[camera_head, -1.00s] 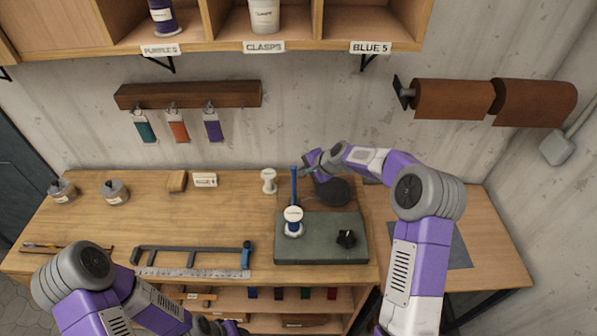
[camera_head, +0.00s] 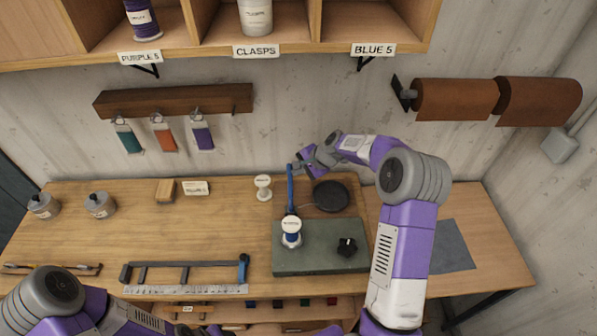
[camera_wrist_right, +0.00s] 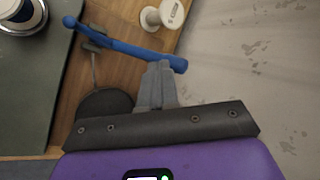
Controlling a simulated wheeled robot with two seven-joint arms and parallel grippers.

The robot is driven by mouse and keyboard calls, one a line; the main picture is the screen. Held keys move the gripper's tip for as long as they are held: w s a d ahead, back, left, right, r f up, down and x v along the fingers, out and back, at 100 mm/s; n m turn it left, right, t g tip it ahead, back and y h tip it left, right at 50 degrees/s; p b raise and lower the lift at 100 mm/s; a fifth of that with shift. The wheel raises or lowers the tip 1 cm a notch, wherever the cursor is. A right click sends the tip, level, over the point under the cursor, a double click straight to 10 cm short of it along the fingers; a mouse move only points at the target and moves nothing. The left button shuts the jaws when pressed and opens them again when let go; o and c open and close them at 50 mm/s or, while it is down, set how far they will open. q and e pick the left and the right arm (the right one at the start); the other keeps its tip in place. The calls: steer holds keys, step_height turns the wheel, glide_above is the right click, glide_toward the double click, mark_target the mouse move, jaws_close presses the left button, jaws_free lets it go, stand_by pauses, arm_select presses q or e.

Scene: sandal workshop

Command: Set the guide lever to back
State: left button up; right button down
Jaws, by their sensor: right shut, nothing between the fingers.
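A long blue lever (camera_head: 291,190) stands up at the back of the green machine base (camera_head: 320,262), left of a round black disc (camera_head: 331,196). I take it for the guide lever. In the right wrist view the blue lever (camera_wrist_right: 125,46) runs across just beyond my fingertips. My right gripper (camera_head: 297,167) is shut and empty, close beside the lever's upper end. In the wrist view its fingertips (camera_wrist_right: 160,65) meet the lever's outline; I cannot tell whether they touch it. My left arm is at the lower left; its gripper is out of view.
A white-and-blue spool (camera_head: 291,234) and a black knob (camera_head: 347,246) sit on the base. A pale spool (camera_head: 263,188) stands left of the lever. A grey frame (camera_head: 185,275) with a blue end handle lies at the front. The table's left middle is clear.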

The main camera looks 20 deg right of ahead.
arm_select(q)
steer(key=shift+s, duration=0.15)
arm_select(e)
steer(key=shift+s, duration=0.3)
arm_select(q)
steer(key=shift+s+d+f, duration=0.2)
steer(key=shift+s+d, duration=0.05)
steer(key=shift+s, duration=0.1)
arm_select(e)
steer(key=w+d+v, duration=0.1)
steer(key=v, duration=1.2)
steer(key=shift+d, duration=0.35)
steer(key=shift+w, duration=0.1)
